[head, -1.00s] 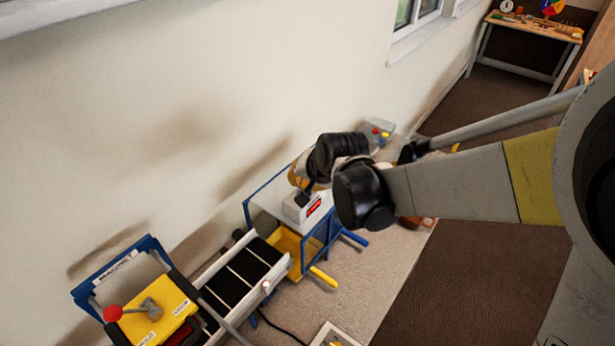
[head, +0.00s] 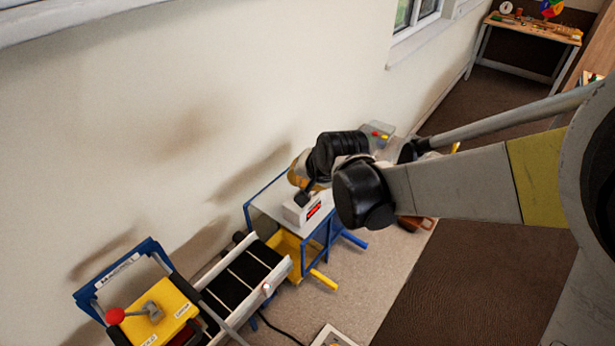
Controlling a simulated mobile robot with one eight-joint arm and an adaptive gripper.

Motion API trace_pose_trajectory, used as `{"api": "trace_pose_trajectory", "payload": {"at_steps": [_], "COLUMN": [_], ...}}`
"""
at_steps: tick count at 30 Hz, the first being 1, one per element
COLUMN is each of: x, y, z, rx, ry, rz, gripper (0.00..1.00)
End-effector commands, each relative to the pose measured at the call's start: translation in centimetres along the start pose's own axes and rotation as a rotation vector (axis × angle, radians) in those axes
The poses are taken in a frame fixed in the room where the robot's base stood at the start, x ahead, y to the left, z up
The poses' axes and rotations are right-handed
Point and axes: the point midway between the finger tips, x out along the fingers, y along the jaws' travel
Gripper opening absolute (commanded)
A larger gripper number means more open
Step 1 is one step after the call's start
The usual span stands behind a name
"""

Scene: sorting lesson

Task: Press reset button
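My gripper (head: 304,197) is small and dark at the end of my arm. No button labelled reset can be read. A grey box (head: 377,131) with red and yellow buttons is behind my arm, partly covered.
The black conveyor (head: 243,276) runs beside the stand, with a yellow bin (head: 287,243) under the stand's top. The wall is close behind. A far table (head: 534,29) holds small items.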

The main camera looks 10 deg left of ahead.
Motion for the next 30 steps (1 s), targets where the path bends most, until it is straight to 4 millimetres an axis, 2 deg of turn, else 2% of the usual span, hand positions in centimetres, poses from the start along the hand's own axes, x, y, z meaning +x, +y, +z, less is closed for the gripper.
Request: {"api": "trace_pose_trajectory", "payload": {"at_steps": [11, 25, 30], "x": [-0.2, -3.8, -4.1], "y": [-0.1, -2.0, -2.2], "z": [-0.1, -2.0, -2.2], "rx": [0.000, 0.000, 0.000], "ry": [0.000, 0.000, 0.000], "rz": [0.000, 0.000, 0.000], "gripper": [0.00, 0.00, 0.00]}}
